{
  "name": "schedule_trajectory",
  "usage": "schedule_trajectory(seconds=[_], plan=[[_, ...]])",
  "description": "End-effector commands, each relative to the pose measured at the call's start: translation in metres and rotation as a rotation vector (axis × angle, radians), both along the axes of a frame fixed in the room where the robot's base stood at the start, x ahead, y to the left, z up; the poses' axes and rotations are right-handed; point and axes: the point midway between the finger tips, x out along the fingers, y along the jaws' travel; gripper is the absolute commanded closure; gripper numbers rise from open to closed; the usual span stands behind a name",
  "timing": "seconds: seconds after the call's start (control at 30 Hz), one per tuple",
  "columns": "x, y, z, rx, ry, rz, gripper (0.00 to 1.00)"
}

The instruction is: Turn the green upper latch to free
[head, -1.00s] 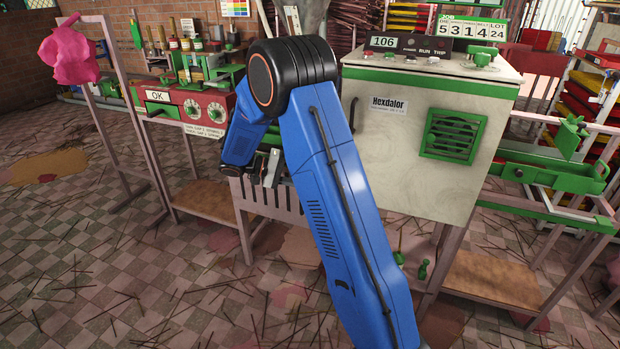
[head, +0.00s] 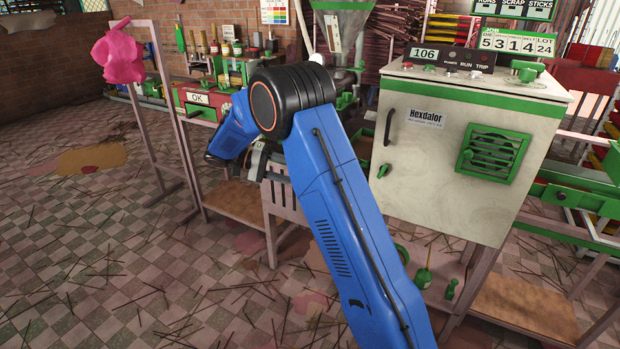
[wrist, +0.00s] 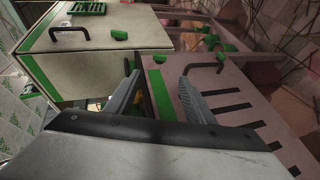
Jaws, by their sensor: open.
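My gripper (wrist: 159,80) is open in the wrist view, its two grey fingers apart with nothing held between them. A pinkish panel with a green strip (wrist: 160,92) and dark slots lies beyond the fingers. A small green piece (wrist: 159,58) sits at its edge, just past the fingertips. A green latch-like knob (wrist: 119,33) is on the pale cabinet face, apart from the fingers; a green knob also shows on the cabinet in the head view (head: 383,171). I cannot tell which green piece is the upper latch. In the head view my arm mostly hides the gripper.
The pale Hexdalor cabinet (head: 435,190) has a black handle (head: 390,127) and a green vent (head: 492,153). A black hooked handle (wrist: 208,70) stands near the right finger. Green bottles (head: 424,277) stand below the cabinet. The tiled floor at left is open, strewn with sticks.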

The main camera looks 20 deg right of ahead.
Motion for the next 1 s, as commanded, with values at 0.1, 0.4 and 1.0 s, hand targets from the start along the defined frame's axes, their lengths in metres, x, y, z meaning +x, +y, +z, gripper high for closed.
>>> schedule_trajectory(seconds=[0.1, 0.4, 1.0], plan=[[0.006, 0.01, 0.002, 0.001, 0.0, 0.001, 0.52], [0.008, 0.015, 0.005, 0.0, 0.0, -0.001, 0.52], [-0.026, -0.002, 0.03, 0.141, -0.004, 0.011, 0.52]])
